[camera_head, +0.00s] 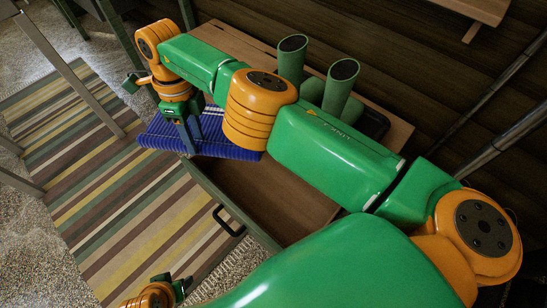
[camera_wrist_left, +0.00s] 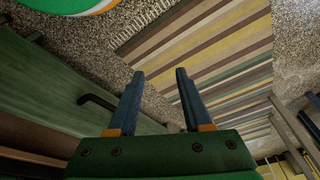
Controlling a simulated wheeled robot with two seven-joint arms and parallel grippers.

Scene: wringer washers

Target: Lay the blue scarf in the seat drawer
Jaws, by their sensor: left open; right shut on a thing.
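Whether the scarf touches the drawer I cannot tell. The drawer's brown inside looks bare where visible. Its green front has a black handle (camera_head: 229,222), which also shows in the left wrist view (camera_wrist_left: 98,103). My left gripper (camera_wrist_left: 160,88) is open and empty, outside the drawer front.
The wooden seat top (camera_head: 236,43) carries two green boots (camera_head: 291,60), (camera_head: 340,87) behind my right arm. A striped rug (camera_head: 85,160) lies on the speckled floor in front of the drawer. Grey metal legs (camera_head: 75,75) stand at the left.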

